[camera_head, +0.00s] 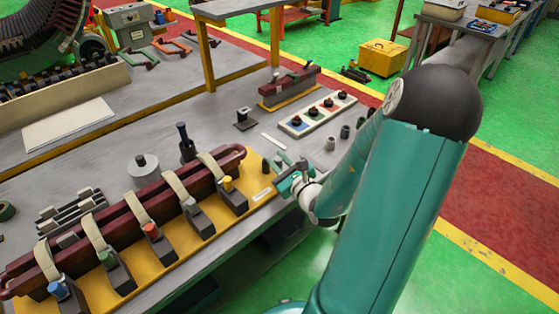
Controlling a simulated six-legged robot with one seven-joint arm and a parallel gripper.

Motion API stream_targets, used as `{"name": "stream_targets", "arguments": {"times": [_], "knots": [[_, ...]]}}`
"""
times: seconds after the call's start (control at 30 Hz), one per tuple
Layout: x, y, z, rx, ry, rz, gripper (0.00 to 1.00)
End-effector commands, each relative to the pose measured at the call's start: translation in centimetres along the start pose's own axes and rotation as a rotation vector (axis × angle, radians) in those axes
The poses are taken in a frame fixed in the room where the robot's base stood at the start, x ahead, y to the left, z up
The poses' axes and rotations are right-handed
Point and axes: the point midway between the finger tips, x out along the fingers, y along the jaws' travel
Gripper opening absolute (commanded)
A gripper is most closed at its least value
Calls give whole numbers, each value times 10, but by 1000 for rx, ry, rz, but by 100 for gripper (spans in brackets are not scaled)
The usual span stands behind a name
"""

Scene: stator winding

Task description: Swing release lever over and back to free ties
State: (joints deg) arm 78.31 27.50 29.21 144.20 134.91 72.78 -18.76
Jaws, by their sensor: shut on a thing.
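A long dark red coil bar (119,211) lies on a yellow base plate (258,186) on the grey bench. Several beige ties (138,210) loop over the bar. Each runs down to a dark block with a coloured knob, such as the red one (151,231) and the yellow one (228,183). My gripper (286,177) is at the right end of the base plate, low beside its edge. It is shut on a small part there, seemingly the release lever, which the fingers mostly hide. I cannot tell the lever's angle.
A tray with several dark knobs (318,114) and small grey cups (331,143) stand behind my gripper. A dark upright tool (186,142) and a grey round weight (143,168) stand behind the bar. A smaller red fixture (288,88) is farther back. The bench edge drops off in front.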

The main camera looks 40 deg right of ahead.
Motion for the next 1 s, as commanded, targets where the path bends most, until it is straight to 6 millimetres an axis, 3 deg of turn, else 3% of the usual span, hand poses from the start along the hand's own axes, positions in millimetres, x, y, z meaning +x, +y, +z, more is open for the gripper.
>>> {"name": "stream_targets", "arguments": {"times": [0.4, 0.43, 0.5, 0.53, 1.0], "knots": [[1, 1, 1, 1, 1, -4, 0], [1, 2, 1, 1, 0, -4, 26], [1, 1, 1, 1, 0, -4, 39], [1, 1, 1, 1, 0, -4, 41], [0, -2, 0, 0, 0, -4, 41]]}}
